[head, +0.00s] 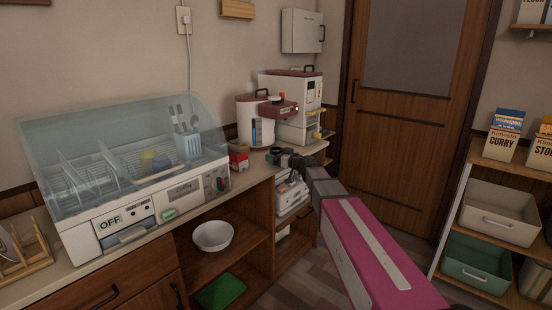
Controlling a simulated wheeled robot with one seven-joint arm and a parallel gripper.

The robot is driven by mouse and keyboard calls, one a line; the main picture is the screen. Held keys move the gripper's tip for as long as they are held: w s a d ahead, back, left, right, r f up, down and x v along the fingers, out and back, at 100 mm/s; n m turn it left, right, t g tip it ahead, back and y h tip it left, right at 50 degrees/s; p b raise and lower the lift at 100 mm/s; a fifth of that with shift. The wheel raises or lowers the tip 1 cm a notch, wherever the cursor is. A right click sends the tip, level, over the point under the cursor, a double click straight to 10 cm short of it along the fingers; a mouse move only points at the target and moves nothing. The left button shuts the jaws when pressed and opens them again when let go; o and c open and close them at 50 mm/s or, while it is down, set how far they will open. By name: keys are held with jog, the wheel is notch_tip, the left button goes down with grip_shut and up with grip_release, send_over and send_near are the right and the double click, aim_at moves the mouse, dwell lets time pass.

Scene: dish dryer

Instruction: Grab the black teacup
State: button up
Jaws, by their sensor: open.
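A small dark rounded thing that looks like the black teacup (272,156) sits on the right part of the counter, in front of the white and red appliances. My gripper (281,156) is at the end of my pink arm, reaching over the counter edge, right beside this dark thing. The gripper is open. It is small and dark here, so I cannot tell whether its fingers are around the cup or only beside it.
A red box (238,160) stands close left of the gripper. A white bowl (213,236) sits on the shelf below.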

jog(key=shift+w+a, duration=0.2)
jog(key=shift+a, duration=0.05)
jog(key=c, duration=1.1)
jog(key=shift+r, duration=0.15)
